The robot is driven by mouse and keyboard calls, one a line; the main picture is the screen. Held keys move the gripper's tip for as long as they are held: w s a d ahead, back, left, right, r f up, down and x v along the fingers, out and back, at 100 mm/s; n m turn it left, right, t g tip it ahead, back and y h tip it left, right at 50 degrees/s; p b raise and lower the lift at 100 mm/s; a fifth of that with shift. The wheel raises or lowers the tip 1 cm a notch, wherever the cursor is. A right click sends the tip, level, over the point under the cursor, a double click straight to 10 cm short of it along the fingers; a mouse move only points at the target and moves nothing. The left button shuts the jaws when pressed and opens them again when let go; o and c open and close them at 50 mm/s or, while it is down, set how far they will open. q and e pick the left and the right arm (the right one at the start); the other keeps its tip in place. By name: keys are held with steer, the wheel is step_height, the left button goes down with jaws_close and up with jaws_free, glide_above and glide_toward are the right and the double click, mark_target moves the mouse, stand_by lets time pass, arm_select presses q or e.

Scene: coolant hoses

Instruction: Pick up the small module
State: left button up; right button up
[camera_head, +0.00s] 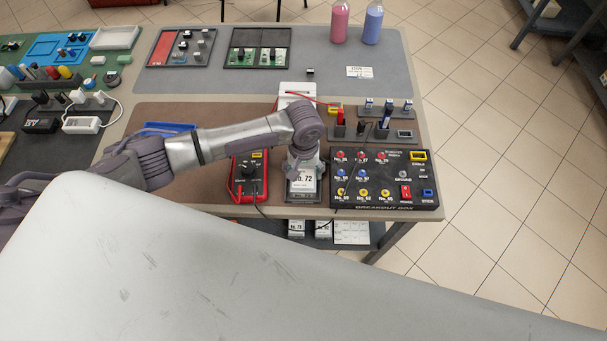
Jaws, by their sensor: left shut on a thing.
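My left arm comes in from the left, and its gripper (304,168) points down over the brown mat. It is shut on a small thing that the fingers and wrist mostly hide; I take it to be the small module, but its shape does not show. Right below the gripper is a dark unit with a white label (303,187) reading No. 72. I cannot tell whether the held thing touches this unit. My right gripper is not in view.
A red multimeter (249,178) lies close left of the gripper, and a black breakout box (384,180) close right. Behind stand a rack with several small parts (375,128) and a white unit (297,90). Pink (339,24) and blue (372,25) bottles stand far back. The grey mat's middle is mostly free.

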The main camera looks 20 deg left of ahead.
mark_target(306, 172)
arm_select(q)
steer(key=shift+r, duration=0.15)
steer(key=r, duration=0.2)
steer(key=r+b, duration=0.1)
steer(key=r, duration=0.1)
steer(key=shift+d, duration=0.3)
steer(key=s+d+r+b, duration=0.1)
steer(key=d+r+b, duration=0.1)
steer(key=d+r, duration=0.4)
steer(key=shift+s+d+r, duration=0.2)
steer(key=shift+d+r, duration=0.2)
steer(key=shift+d, duration=2.15)
steer(key=shift+a, duration=0.1)
